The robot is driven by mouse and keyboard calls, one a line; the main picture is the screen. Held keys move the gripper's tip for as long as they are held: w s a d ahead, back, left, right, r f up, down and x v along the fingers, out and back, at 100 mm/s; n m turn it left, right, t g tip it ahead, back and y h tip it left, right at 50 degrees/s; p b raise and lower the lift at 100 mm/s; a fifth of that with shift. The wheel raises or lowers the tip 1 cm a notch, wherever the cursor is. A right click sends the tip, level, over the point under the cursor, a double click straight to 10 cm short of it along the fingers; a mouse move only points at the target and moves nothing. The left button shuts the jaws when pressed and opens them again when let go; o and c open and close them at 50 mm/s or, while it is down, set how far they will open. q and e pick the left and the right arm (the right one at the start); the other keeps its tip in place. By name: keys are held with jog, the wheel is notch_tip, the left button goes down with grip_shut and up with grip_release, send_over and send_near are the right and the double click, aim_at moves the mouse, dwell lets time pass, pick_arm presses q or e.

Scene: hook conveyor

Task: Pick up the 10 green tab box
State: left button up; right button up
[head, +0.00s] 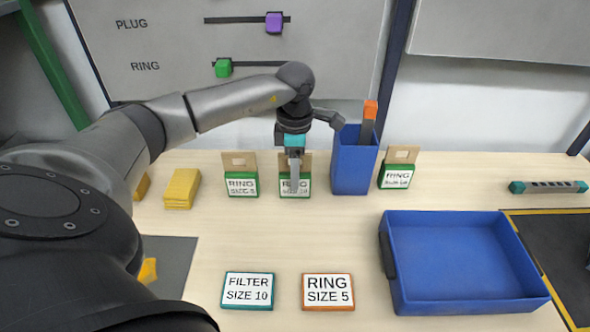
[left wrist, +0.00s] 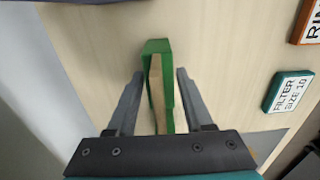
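The green box labelled "RING SIZE 10" (head: 304,184) stands upright on the table, with a cardboard tab at its top. My left gripper (head: 294,184) points down over it, and a finger covers part of its label. In the left wrist view the green box (left wrist: 154,47) with its tan tab lies between the two fingers of the left gripper (left wrist: 159,76). The fingers are apart, with a gap on each side of the box. My right gripper is in neither view.
Similar green boxes stand to the left (head: 242,184) and right (head: 396,175). A tall blue bin (head: 353,170) is close on the gripper's right. A blue tray (head: 460,215), a "FILTER SIZE 10" sign (head: 248,290) and a "RING SIZE 5" sign (head: 328,291) are nearer me. Yellow pieces (head: 182,188) lie left.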

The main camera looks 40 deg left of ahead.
pick_arm(q)
grip_shut()
dwell(0.4)
